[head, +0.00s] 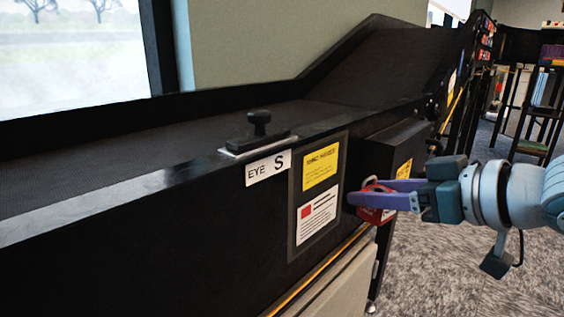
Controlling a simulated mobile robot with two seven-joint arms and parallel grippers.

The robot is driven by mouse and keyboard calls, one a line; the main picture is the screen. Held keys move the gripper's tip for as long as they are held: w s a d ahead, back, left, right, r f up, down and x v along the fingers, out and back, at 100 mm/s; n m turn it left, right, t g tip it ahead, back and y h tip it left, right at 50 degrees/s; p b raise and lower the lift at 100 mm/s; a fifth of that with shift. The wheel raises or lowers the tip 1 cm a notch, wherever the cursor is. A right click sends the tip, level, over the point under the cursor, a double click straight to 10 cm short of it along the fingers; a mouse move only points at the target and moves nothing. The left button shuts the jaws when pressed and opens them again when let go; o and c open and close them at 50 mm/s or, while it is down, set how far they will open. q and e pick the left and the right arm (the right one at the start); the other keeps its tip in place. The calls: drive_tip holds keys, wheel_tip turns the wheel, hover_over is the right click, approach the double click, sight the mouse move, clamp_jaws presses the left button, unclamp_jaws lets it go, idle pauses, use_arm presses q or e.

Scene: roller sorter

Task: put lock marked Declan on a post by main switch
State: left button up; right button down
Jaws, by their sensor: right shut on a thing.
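My right gripper (362,194) reaches in from the right, its purple fingers shut on a red lock (374,214). The fingers hide part of the lock, and any name on it is too small to read. The lock is in front of a black box (389,148) on the side of the black conveyor, close to the box's lower part. I cannot tell whether the lock touches the box or any post. A yellow label (404,170) is on the box's right face. No post or switch marked main shows clearly. My left gripper is not in view.
A sign panel (318,190) with yellow and white notices is on the conveyor side, beside an "EYE S" label (268,168). A black knob (259,122) stands on the conveyor's edge. Carpeted floor (430,275) is open at lower right; a dark stool (541,115) stands behind.

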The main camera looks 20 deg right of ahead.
use_arm(q)
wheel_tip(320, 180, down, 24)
drive_tip(key=b, duration=2.1)
use_arm(e)
drive_tip(key=shift+s+a+f+n+g+y, duration=0.15)
drive_tip(key=shift+s+a+f+n+y, duration=0.45)
drive_tip(key=shift+f, duration=4.65)
drive_tip(key=shift+s+a+f+n+g+y, duration=0.15)
drive_tip(key=shift+a+f, duration=0.8)
drive_tip(key=shift+f, duration=4.25)
drive_tip(key=shift+s+a+f+n+g+y, duration=0.1)
drive_tip(key=shift+s+a+f+n+y, duration=0.45)
drive_tip(key=shift+f, duration=4.7)
use_arm(q)
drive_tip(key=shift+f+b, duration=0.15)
drive_tip(key=shift+b, duration=0.2)
use_arm(e)
drive_tip(key=shift+w+a+f+m, duration=0.2)
drive_tip(key=shift+w+a+m, duration=0.05)
drive_tip(key=shift+m, duration=0.05)
drive_tip(key=shift+f, duration=0.4)
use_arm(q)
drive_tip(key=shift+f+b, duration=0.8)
use_arm(e)
drive_tip(key=shift+f, duration=0.9)
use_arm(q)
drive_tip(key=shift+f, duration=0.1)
use_arm(e)
drive_tip(key=shift+f, duration=0.3)
